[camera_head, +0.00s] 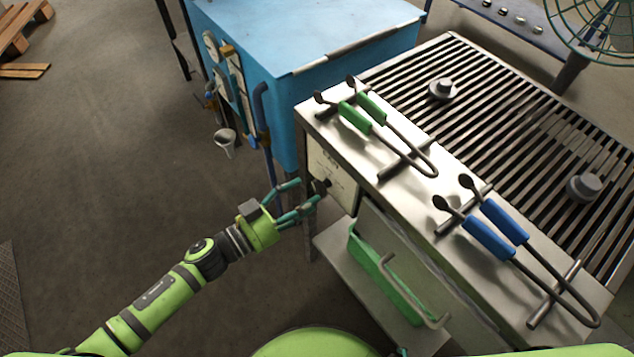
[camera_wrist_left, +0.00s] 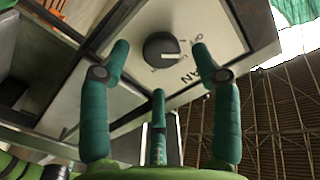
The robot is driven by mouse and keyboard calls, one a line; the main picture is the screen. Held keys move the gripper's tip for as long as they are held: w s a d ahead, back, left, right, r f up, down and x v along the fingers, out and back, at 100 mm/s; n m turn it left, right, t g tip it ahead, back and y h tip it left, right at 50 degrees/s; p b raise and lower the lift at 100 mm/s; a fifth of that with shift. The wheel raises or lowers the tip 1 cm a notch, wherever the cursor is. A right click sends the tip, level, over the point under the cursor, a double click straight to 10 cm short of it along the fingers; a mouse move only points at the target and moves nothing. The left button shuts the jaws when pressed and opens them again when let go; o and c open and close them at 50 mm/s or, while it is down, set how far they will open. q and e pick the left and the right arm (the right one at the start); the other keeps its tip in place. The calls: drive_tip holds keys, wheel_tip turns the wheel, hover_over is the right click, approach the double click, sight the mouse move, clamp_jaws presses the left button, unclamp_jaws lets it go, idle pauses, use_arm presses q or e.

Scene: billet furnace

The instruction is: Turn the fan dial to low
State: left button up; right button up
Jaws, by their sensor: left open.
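The fan dial (camera_wrist_left: 161,49) is a round dark knob with a pale pointer bar, on a light panel (camera_wrist_left: 212,28) with partly readable lettering, "FAN" and what looks like "OFF". In the head view the dial (camera_head: 319,187) shows on the front end of the metal grate table. My left gripper (camera_head: 300,197) is open, its teal fingers just short of the dial. In the left wrist view the fingers (camera_wrist_left: 160,75) spread around the dial's sides and below it, with no clear contact. My right gripper is not in view.
The steel table (camera_head: 405,185) carries green-handled tongs (camera_head: 369,107), blue-handled tongs (camera_head: 489,234) and two grey knobbed pieces on its slats. A blue cabinet (camera_head: 300,35) stands behind.

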sight(316, 191)
use_arm(q)
drive_tip(key=x, duration=0.3)
drive_tip(key=shift+w+d, duration=0.2)
drive_tip(key=shift+w, duration=0.05)
drive_tip(key=shift+w+d, duration=0.1)
drive_tip(key=shift+d, duration=0.1)
drive_tip(key=shift+w, duration=0.1)
drive_tip(key=c, duration=1.2)
drive_tip(key=shift+o, duration=0.2)
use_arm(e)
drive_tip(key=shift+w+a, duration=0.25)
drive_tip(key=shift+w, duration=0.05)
